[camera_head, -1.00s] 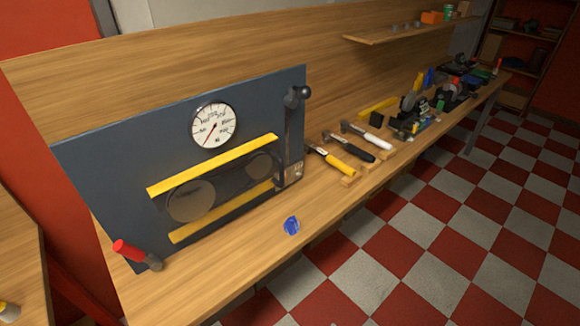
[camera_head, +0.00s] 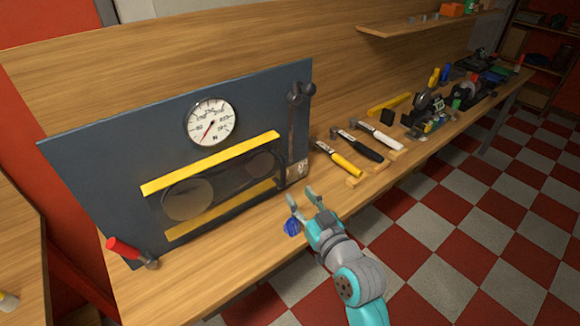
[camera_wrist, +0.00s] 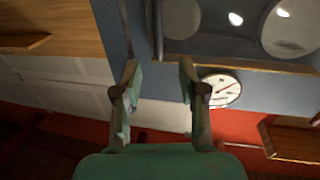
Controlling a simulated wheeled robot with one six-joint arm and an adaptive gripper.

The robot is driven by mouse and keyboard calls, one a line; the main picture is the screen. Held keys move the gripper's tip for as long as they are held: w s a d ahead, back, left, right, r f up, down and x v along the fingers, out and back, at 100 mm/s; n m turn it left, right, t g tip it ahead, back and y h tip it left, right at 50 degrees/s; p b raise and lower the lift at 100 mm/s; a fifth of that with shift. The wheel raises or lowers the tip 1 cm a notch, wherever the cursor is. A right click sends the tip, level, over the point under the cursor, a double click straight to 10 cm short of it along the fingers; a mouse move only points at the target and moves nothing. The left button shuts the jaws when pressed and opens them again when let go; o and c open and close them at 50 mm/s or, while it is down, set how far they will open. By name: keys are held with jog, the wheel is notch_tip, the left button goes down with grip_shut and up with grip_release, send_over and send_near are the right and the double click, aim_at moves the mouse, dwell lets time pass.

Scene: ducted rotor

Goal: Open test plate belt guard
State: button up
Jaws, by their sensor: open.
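The test plate (camera_head: 90,165) is a dark blue panel standing upright on the bench. Its belt guard (camera_head: 225,186) is a dark see-through cover between two yellow strips (camera_head: 212,163), with two round pulleys showing behind it. The guard looks closed. My gripper (camera_head: 302,197) is open and empty, above the bench front, right of and apart from the guard. In the wrist view my open gripper (camera_wrist: 158,72) has nothing between its fingers, and the guard (camera_wrist: 235,50) shows at the upper right. A gauge (camera_head: 212,123) sits above the guard.
A vertical lever (camera_head: 298,120) is at the plate's right edge. A red-handled tool (camera_head: 125,248) lies at its lower left corner. A small blue object (camera_head: 292,227) is beside my gripper. Hammers (camera_head: 340,160) and other tools lie to the right. The bench front before the guard is clear.

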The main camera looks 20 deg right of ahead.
aim_at(284, 171)
jog(key=w, duration=0.7)
jog(key=w+a, duration=0.1)
jog(key=w, duration=0.3)
jog(key=shift+w+r, duration=0.15)
jog(key=shift+r, duration=0.15)
grip_shut()
